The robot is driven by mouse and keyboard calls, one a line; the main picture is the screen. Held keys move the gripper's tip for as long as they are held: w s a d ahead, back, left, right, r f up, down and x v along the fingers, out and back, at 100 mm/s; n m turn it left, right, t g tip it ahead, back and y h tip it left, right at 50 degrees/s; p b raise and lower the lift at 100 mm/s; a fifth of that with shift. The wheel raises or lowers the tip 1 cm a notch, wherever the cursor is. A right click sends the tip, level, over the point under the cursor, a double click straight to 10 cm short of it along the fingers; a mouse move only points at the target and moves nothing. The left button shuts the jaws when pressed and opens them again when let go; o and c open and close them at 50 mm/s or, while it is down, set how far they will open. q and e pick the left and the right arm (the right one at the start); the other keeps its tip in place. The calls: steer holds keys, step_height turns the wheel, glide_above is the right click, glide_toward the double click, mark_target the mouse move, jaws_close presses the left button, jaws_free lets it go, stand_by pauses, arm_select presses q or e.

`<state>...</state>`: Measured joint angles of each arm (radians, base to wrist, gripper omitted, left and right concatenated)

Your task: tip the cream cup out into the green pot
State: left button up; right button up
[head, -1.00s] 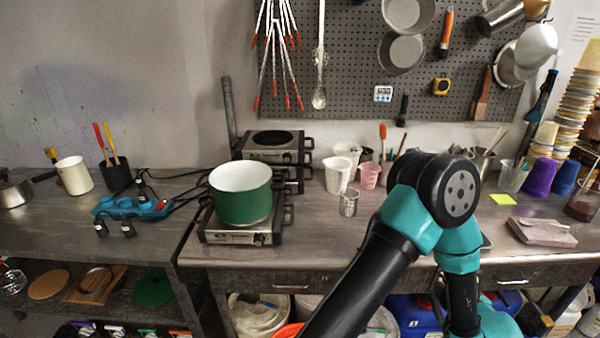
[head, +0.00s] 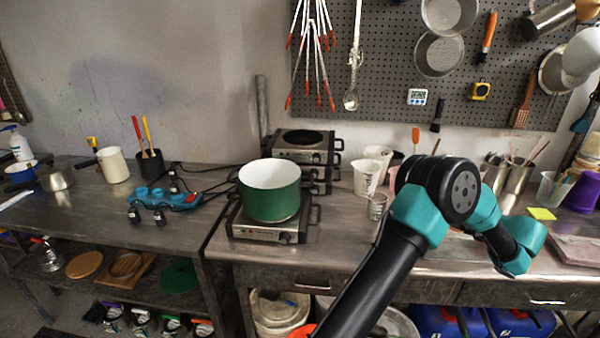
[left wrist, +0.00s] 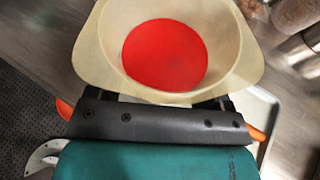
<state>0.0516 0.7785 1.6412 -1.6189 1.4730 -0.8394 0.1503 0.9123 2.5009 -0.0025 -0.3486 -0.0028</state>
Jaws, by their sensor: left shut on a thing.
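The green pot (head: 270,203), white inside, stands upright on a small hotplate at the left end of the steel bench in the head view. The cream cup (left wrist: 90,45) fills the upper part of the left wrist view, with a flared lug on each side of its rim and a flat red content (left wrist: 165,55) inside. My left gripper (left wrist: 162,108) is shut on the cup's near side. In the head view my arm rises from the bottom and bends right of the pot; its gripper and the cup cannot be made out there. My right gripper is in neither view.
The hotplate (head: 262,232) carries the pot, with another hotplate (head: 303,150) behind it. A white beaker (head: 367,177) and a small clear beaker (head: 377,206) stand between pot and arm.

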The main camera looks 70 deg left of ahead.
arm_select(q)
steer(key=s+a+r+n+g+h, duration=0.1)
steer(key=s+a+r+n+g, duration=0.2)
steer(key=a, duration=0.8)
steer(key=s+a+r+n+g+h, duration=0.1)
steer(key=s+a+r+n+g, duration=0.2)
steer(key=a, duration=0.7)
steer(key=s+a+r+n+g, duration=0.2)
steer(key=s+a+r+g, duration=0.15)
steer(key=a, duration=0.75)
steer(key=s+a+r+n+g+h, duration=0.1)
steer(key=s+a+n+h, duration=0.1)
steer(key=s+a, duration=0.3)
steer(key=s+a+r+n+g+h, duration=0.1)
steer(key=s+a, duration=0.5)
steer(key=s, duration=0.7)
steer(key=s+a+r+n+g+h, duration=0.1)
steer(key=s+a+n+g+h, duration=0.1)
steer(key=s+a, duration=0.4)
steer(key=s+n+h, duration=0.1)
steer(key=s+h, duration=0.1)
steer(key=s, duration=0.1)
steer(key=shift+a+r+n, duration=0.15)
steer(key=shift+r+n, duration=0.15)
steer(key=shift+w, duration=0.1)
